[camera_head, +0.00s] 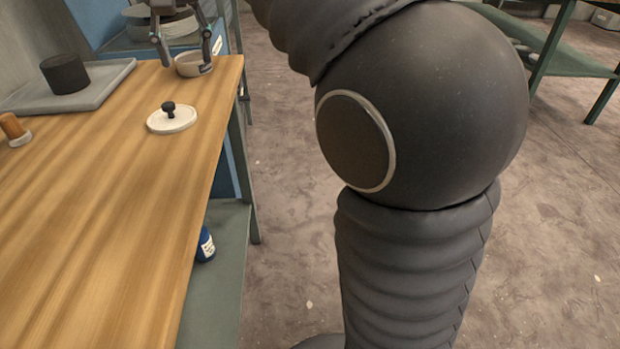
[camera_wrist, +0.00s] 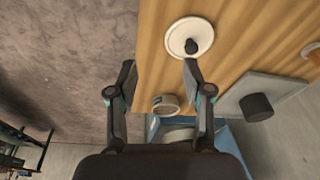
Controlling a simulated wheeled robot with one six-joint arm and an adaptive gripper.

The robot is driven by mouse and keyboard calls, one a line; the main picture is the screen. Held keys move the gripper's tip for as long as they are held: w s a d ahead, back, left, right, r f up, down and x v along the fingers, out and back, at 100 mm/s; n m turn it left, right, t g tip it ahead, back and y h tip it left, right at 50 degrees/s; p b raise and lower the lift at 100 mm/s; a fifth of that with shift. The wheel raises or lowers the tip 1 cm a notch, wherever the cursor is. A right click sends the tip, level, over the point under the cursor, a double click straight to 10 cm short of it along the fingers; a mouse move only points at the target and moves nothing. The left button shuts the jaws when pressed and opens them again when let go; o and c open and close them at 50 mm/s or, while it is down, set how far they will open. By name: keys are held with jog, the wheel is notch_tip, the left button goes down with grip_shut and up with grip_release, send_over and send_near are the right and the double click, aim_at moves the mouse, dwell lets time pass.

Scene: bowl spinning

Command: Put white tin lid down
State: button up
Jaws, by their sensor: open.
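The white tin lid (camera_head: 172,119) with a black knob lies flat on the wooden table, fairly near its right edge. It also shows in the wrist view (camera_wrist: 187,38), with its knob toward the right finger. My gripper (camera_head: 184,52) is open and empty at the far end of the table, above a small pale tin (camera_head: 194,64). In the wrist view my gripper (camera_wrist: 159,78) has its fingers wide apart, and the tin (camera_wrist: 166,105) shows between them, lower down. The lid is apart from the tin.
A grey tray (camera_head: 100,92) with a black cylinder (camera_head: 65,74) is at the table's back left. A wooden-handled object (camera_head: 13,127) is at the left edge. A blue bottle (camera_head: 206,246) stands on the lower shelf. The front of the wooden table (camera_head: 90,240) is clear.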

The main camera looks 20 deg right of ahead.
jog(key=s+d+f+t, duration=0.1)
jog(key=s+d+f, duration=0.3)
jog(key=s+f, duration=0.3)
jog(key=s+d+f+t, duration=0.1)
jog(key=s+d+f, duration=0.2)
jog(key=s+f, duration=0.4)
jog(key=s+d+f+n+t, duration=0.1)
jog(key=s+d+f, duration=0.3)
jog(key=s+f, duration=0.4)
jog(key=shift+d+f, duration=0.35)
jog(key=shift+f, duration=0.25)
